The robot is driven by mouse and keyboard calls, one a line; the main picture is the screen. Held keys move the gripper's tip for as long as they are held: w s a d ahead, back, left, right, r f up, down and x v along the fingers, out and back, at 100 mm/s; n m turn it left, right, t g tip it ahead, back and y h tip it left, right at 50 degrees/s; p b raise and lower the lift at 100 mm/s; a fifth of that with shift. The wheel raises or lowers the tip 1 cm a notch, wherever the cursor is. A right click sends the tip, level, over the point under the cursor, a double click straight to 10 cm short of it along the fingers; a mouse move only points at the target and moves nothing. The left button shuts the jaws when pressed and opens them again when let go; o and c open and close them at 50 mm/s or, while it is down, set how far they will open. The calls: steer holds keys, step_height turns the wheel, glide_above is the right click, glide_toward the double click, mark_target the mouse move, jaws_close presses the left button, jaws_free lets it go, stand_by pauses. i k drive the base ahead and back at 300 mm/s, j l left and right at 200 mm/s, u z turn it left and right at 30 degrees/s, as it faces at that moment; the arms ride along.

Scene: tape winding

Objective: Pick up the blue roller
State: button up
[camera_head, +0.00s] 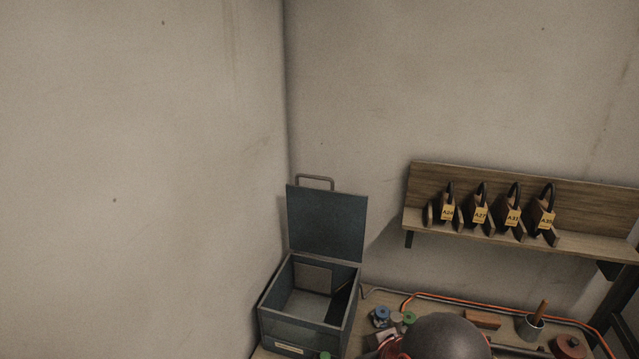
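A small blue roller (381,314) stands on the bench at the lower middle, to the right of the open metal box. It is close beside a pale roller (396,318) and a green roller (409,317). It is small in the picture, and its lower part is hard to make out. A dark rounded part, probably of my arm, rises at the bottom edge just right of these rollers and covers part of the bench. My gripper's fingers do not show.
An open grey-green box (303,334) with its lid up stands in the corner. Another green piece (325,355) shows at its front. A cup (530,327), a wooden block (482,319) and a red lidded thing (568,346) are at right. A wall shelf (600,246) holds tagged items.

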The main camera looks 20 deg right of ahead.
mark_target(381, 314)
steer(key=z, duration=0.75)
steer(key=l+z, duration=0.15)
steer(key=l, duration=0.35)
steer(key=i+l+z, duration=0.2)
steer(key=l, duration=0.25)
steer(key=l+z, duration=0.15)
steer(key=l, duration=0.3)
steer(key=i+l+z, duration=0.15)
steer(key=l, duration=0.3)
